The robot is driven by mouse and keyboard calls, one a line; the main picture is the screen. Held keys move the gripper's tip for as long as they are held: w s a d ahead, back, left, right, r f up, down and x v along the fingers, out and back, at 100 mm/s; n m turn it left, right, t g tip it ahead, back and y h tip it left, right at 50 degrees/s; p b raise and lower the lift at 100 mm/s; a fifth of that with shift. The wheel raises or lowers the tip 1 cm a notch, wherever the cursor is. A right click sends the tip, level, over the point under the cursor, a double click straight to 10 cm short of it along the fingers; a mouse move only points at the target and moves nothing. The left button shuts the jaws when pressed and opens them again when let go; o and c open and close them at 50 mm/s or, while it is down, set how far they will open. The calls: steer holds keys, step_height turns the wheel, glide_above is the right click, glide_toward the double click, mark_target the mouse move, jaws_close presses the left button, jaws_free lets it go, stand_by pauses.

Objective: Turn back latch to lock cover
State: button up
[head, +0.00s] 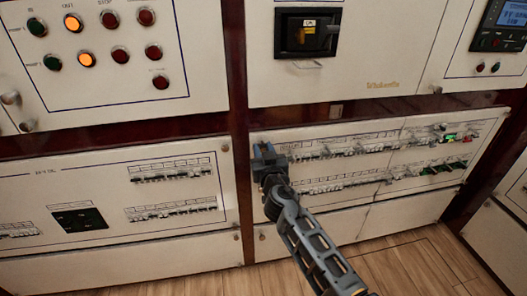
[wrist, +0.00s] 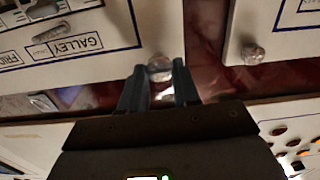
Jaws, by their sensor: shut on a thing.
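The latch is a small round metal knob (wrist: 160,66) at the corner of the white breaker cover (wrist: 95,75) with the "GALLEY" label in the wrist view. My gripper (wrist: 163,80) has its two dark fingers on either side of this knob and is shut on it. In the head view my gripper (head: 263,152) is at the upper left corner of the right breaker cover (head: 255,190), and it hides the latch there. The latch's exact turn angle cannot be told. The cover lies flat in line with the panels around it.
A similar knob (wrist: 252,54) sits on the neighbouring panel, across a dark red frame strip (wrist: 210,50). The left breaker panel (head: 100,225) is beside my gripper. A panel with lit buttons (head: 110,70) is above left. Wooden floor (head: 400,262) is open below.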

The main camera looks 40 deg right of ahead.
steer(key=n+b, duration=0.1)
steer(key=n, duration=0.3)
steer(key=shift+f+n, duration=0.1)
steer(key=shift+n, duration=0.2)
steer(key=n+b, duration=0.1)
steer(key=n, duration=0.3)
steer(key=shift+w+a, duration=0.1)
steer(key=n, duration=0.5)
steer(key=shift+f+n, duration=0.1)
steer(key=shift+n, duration=1.8)
steer(key=o, duration=1.1)
steer(key=shift+c, duration=0.2)
